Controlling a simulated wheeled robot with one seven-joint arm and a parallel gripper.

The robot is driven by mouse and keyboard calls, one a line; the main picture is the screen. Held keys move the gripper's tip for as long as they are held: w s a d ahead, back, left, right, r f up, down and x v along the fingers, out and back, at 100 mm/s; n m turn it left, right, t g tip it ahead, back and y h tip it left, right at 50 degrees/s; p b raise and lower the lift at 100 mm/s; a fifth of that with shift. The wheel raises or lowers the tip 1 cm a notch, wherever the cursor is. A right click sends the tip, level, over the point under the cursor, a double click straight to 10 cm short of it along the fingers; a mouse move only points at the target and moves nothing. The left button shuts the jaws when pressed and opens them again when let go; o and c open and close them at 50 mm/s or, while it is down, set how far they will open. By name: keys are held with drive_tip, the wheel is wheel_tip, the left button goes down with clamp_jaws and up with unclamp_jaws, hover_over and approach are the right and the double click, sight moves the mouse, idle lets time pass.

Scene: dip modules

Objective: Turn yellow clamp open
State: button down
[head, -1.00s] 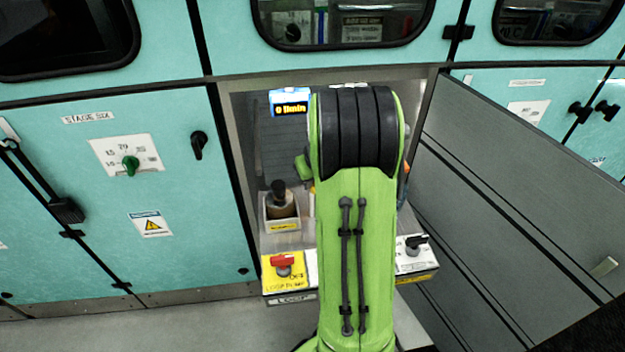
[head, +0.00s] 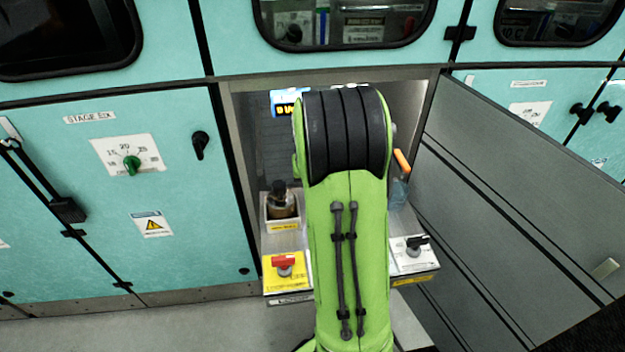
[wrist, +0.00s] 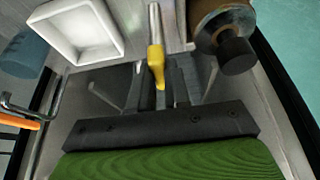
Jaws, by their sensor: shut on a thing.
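The yellow clamp (wrist: 156,62) shows in the wrist view as a small yellow lever at the end of a metal pipe. My gripper (wrist: 159,84) has its dark fingers on either side of the lever, shut on it. The lever lies roughly in line with the pipe. In the head view my green arm hides the clamp and my gripper.
A brown cylinder with a black cap (wrist: 228,45) stands close beside the clamp. A white square tray (wrist: 78,30) and an orange handle (wrist: 18,121) are on the other side. The bay's open grey door (head: 520,190) stands at right.

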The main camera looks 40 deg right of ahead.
drive_tip(key=c, duration=1.1)
unclamp_jaws()
drive_tip(key=shift+f, duration=0.15)
drive_tip(key=shift+s+r, duration=0.1)
drive_tip(key=shift+r, duration=0.45)
drive_tip(key=p+v, duration=0.5)
drive_tip(key=v, duration=0.9)
drive_tip(key=shift+s+a+r, duration=0.15)
drive_tip(key=shift+r, duration=0.2)
